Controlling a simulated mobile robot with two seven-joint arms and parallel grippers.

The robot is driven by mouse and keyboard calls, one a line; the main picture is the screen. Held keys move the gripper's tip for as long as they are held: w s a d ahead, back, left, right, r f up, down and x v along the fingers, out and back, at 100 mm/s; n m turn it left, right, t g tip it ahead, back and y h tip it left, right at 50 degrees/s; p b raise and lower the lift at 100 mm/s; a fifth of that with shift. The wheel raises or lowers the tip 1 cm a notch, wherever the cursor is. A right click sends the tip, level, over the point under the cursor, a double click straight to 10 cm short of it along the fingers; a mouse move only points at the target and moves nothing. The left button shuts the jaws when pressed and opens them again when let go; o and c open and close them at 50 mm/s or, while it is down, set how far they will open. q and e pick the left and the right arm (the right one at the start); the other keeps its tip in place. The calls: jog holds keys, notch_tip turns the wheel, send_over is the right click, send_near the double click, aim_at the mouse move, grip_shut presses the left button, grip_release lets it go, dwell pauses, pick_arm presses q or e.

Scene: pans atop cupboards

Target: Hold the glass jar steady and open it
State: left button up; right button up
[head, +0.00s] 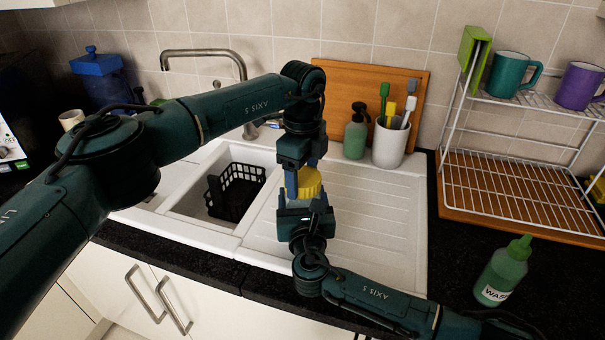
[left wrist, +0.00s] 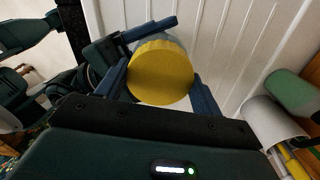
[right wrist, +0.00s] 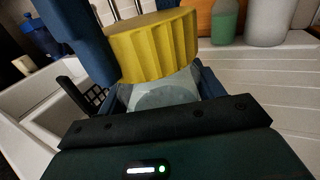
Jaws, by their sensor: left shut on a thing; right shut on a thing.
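The glass jar has a ridged yellow lid (head: 309,184) and stands out over the draining board in the head view. My left gripper (head: 304,180) comes down from above, with its blue fingers shut on the yellow lid, which also fills the middle of the left wrist view (left wrist: 161,72). My right gripper (head: 306,208) comes from the front, below the left one, and is shut on the clear glass jar (right wrist: 163,92). In the right wrist view the lid looks tilted above the glass. I cannot tell whether lid and glass still touch all round.
A sink with a black basket (head: 238,188) lies left of the ribbed draining board (head: 375,215). Behind stand a green soap bottle (head: 355,138) and a white cup (head: 391,147) of brushes. A wire rack (head: 520,190) with mugs and a green bottle (head: 502,270) are at the right.

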aim_at(303, 176)
pick_arm(q)
jog(key=shift+n, duration=0.7)
jog(key=shift+s+f, duration=0.1)
jog(key=shift+r, duration=0.25)
jog(key=shift+r, duration=0.9)
jog(key=shift+r, duration=2)
pick_arm(e)
jog(key=o, duration=2)
jog(key=shift+c, duration=0.2)
